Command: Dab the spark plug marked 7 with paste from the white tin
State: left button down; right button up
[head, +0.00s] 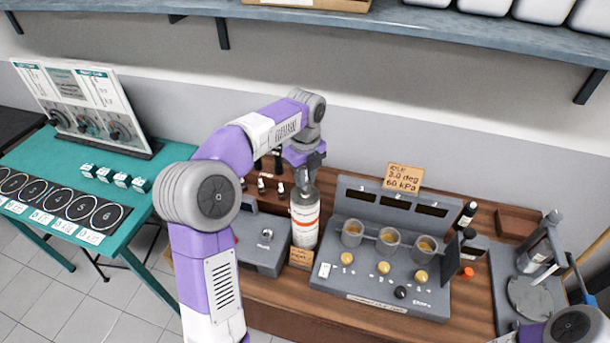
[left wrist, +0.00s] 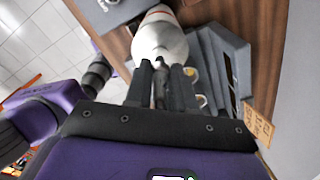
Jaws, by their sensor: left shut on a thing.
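My left gripper (head: 305,168) points down above a white cylinder with an orange band (head: 305,218). In the left wrist view the fingers (left wrist: 162,82) are shut on a slim dark-grey piece (left wrist: 160,90). I cannot tell whether this piece is separate from the cylinder's top, which lies just beyond the fingertips. Several small white-tipped pieces, perhaps spark plugs (head: 262,186), stand at the back of the bench behind my arm. I cannot read a 7 on any of them. I cannot make out the white tin. My right gripper is out of view; only part of that arm shows at bottom right.
A grey console (head: 385,250) with cups of amber liquid and yellow knobs stands right of the cylinder. A card (head: 403,177) is behind it. Dark bottles (head: 467,214) and a grey stand (head: 530,297) are further right. A teal table (head: 60,160) is at left.

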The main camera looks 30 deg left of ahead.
pick_arm(q)
jog(key=shift+f, duration=0.5)
dwell(0.3)
jog(key=shift+s+f, duration=0.1)
dwell(1.4)
notch_tip(320, 180, up, 7)
jog(key=p, duration=0.7)
dwell(0.5)
dwell(0.4)
